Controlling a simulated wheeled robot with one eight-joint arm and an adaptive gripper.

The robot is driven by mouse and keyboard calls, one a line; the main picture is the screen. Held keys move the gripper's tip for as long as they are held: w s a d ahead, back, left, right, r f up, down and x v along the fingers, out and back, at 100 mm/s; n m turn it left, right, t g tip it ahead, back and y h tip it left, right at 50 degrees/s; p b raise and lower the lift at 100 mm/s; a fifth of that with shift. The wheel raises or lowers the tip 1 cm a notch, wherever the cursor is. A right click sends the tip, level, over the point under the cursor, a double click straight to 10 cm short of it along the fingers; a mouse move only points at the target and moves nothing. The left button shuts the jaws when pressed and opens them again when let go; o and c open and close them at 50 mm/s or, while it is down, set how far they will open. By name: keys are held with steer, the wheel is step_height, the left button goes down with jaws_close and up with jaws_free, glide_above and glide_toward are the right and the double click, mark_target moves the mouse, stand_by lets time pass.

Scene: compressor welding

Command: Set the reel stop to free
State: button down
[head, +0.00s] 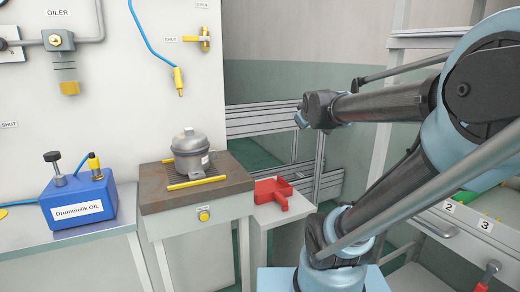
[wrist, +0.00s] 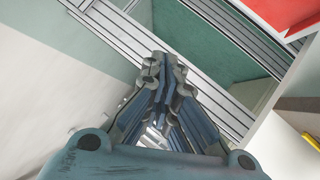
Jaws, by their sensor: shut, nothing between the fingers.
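I cannot make out a reel stop or a reel in either view. My gripper (head: 302,118) is at the end of the arm, right of centre in the head view, in the air in front of the grey metal frame. In the wrist view the fingers of my gripper (wrist: 165,68) are together and hold nothing. The fingers touch nothing that I can see.
A compressor (head: 191,153) and yellow rods stand on the brown-topped bench (head: 155,193). A brass valve (head: 204,39) and blue hose (head: 150,45) are on the wall panel. Metal rails (head: 262,119) stand behind.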

steer(key=s+d+f+m+g, duration=0.1)
steer(key=s+f+m+g, duration=0.2)
steer(key=s+f, duration=0.8)
steer(key=s+d+f+m+g, duration=0.1)
steer(key=s+f+m+g, duration=0.2)
steer(key=s+f+g, duration=0.4)
steer(key=s+f, duration=0.4)
steer(key=s, duration=0.5)
steer(key=shift+d+f, duration=0.35)
steer(key=shift+w+f, duration=0.2)
steer(key=shift+w, duration=0.3)
